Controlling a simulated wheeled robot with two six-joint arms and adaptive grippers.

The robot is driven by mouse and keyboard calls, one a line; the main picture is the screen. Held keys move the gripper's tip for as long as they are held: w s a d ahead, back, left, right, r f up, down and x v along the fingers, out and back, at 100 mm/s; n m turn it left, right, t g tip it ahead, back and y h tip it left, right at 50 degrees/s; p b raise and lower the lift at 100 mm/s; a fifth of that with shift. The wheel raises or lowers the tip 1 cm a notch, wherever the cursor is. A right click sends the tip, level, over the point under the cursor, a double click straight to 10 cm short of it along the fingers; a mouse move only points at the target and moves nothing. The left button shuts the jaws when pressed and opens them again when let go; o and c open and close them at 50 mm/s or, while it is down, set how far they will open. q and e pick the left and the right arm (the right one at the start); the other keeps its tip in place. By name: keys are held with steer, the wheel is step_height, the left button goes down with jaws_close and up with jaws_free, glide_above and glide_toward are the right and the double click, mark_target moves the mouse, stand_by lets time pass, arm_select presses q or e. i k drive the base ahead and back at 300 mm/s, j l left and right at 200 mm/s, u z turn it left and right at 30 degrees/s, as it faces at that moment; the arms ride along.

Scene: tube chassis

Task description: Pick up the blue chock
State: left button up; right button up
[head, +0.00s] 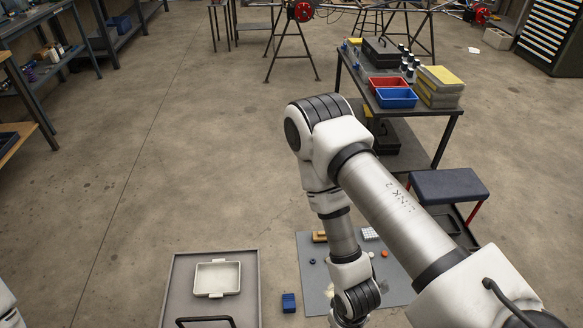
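The blue chock (288,302) is a small dark blue block on the concrete floor near the bottom edge of the head view. It lies between a large grey tray on its left and a grey mat on its right, apart from both as far as I can see. My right arm reaches down over the mat, with its wrist at the bottom edge, to the right of the chock. The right gripper itself does not show. Only a bit of my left arm shows at the bottom left corner, and its gripper is out of view.
The grey tray (181,279) holds a cream bin (217,292). Small parts lie on the grey mat (310,272), partly hidden by my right arm. A dark blue padded stool (447,184) and a bench with red and blue bins (397,98) stand at the right.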

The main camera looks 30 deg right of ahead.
mark_target(289, 300)
steer(key=z, duration=0.85)
